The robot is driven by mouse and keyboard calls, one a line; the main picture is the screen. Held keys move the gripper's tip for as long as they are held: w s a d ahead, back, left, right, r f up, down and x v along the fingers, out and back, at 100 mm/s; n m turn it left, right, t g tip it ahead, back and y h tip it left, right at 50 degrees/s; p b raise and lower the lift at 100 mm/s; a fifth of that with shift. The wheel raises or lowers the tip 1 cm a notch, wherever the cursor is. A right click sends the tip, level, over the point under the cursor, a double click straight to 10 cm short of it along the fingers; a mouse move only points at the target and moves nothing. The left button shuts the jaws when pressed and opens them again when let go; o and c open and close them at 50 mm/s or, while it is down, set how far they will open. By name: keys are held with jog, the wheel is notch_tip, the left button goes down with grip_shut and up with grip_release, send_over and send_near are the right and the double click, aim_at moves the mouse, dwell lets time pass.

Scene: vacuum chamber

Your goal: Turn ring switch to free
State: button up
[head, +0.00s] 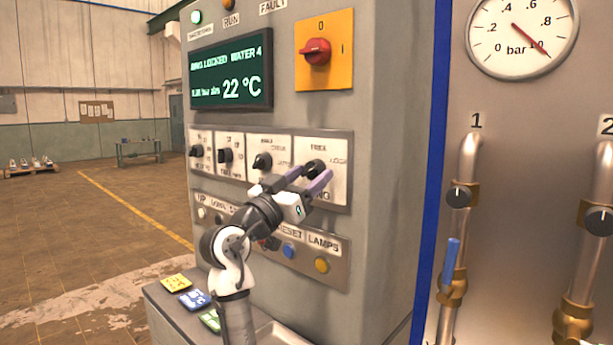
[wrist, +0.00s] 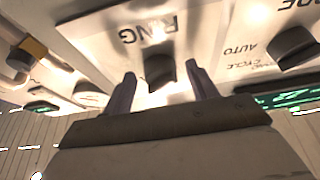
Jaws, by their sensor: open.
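The ring switch is a black rotary knob (head: 314,168) on the rightmost white plate (head: 338,150) of the switch row. The plate has FREE at its top, a smaller label at its right and RING below, partly covered by my gripper. My gripper (head: 308,181) is open in front of this plate, its purple fingers pointing at the knob. In the wrist view, which is upside down, the knob (wrist: 160,72) shows between my two spread fingers (wrist: 162,88), with visible gaps on both sides. I cannot tell exactly which way the knob points.
A mode knob (wrist: 292,47) is on the neighbouring plate. Above are a red switch on a yellow plate (head: 341,48) and a green display (head: 231,75) that includes the word LOCKED. Pipes (head: 468,160) stand at right.

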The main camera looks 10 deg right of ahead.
jog(key=c, duration=1)
